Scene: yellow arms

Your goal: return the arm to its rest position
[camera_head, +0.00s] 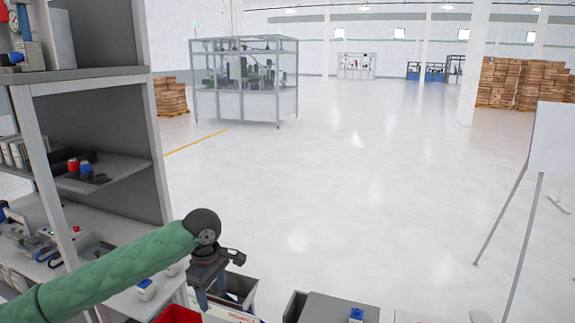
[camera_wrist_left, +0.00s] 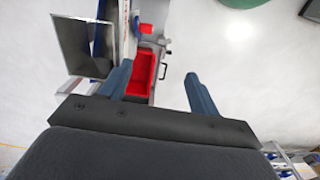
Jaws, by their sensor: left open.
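My left arm (camera_head: 120,265), in a green padded cover, reaches in from the lower left of the head view. My left gripper (camera_head: 212,296) hangs at its end, pointing down beside the shelf and over the bins. In the left wrist view the two blue-grey fingers of the gripper (camera_wrist_left: 156,74) are spread apart with nothing held between them. A red bin (camera_wrist_left: 146,72) lies beyond and below the fingers. My right gripper shows in neither view.
A grey shelf unit (camera_head: 155,150) with several small items stands close on the left. A dark open bin (camera_head: 242,288) and a grey box top (camera_head: 340,310) are low at the front. A white board on legs (camera_head: 552,140) stands right. The middle floor is clear.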

